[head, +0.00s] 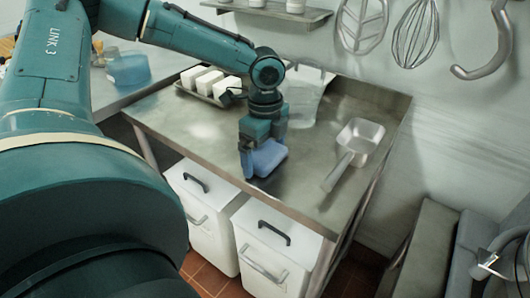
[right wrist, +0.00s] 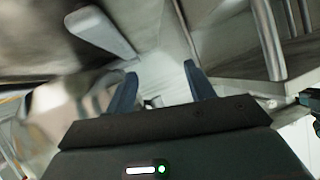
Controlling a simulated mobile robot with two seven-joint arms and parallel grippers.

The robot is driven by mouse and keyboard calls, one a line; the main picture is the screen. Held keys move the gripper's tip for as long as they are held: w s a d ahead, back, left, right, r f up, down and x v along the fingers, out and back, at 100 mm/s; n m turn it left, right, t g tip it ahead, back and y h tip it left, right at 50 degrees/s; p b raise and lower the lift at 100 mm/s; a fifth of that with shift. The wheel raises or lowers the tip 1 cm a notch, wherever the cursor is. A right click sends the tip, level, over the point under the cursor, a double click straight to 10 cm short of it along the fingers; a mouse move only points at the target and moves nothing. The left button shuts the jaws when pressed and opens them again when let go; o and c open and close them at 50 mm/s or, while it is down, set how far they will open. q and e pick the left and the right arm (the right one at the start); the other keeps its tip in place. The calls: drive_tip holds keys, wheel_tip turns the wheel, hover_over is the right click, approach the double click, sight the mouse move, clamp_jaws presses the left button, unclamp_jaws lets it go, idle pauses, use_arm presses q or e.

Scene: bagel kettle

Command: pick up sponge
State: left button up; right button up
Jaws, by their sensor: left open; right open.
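The blue sponge (head: 268,158) lies on the metal table (head: 215,152) near its front edge. My left gripper (head: 250,165) points down right at the sponge, with a blue finger showing at the sponge's left side. It is open; the far finger is hard to make out, and I cannot tell whether the fingers touch the sponge. My right gripper (right wrist: 162,90) shows in the right wrist view, open with nothing between its fingers. The sponge cannot be made out in that view.
A metal scoop (head: 355,148) lies right of the sponge. A clear container (head: 304,95) and a tray of white blocks (head: 208,86) stand behind. White bins (head: 275,250) stand under the table. A whisk (head: 415,38) hangs on the wall.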

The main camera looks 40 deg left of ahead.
use_arm(q)
drive_tip(key=c, duration=0.7)
drive_tip(key=shift+r, duration=0.15)
wheel_tip(320, 180, up, 28)
drive_tip(key=p, duration=0.4)
use_arm(e)
drive_tip(key=shift+s+d+r+n, duration=0.1)
drive_tip(key=shift+r+n, duration=0.15)
drive_tip(key=shift+r, duration=0.3)
drive_tip(key=shift+s+d+r+n, duration=0.1)
drive_tip(key=shift+r+n, duration=0.15)
drive_tip(key=shift+r, duration=0.3)
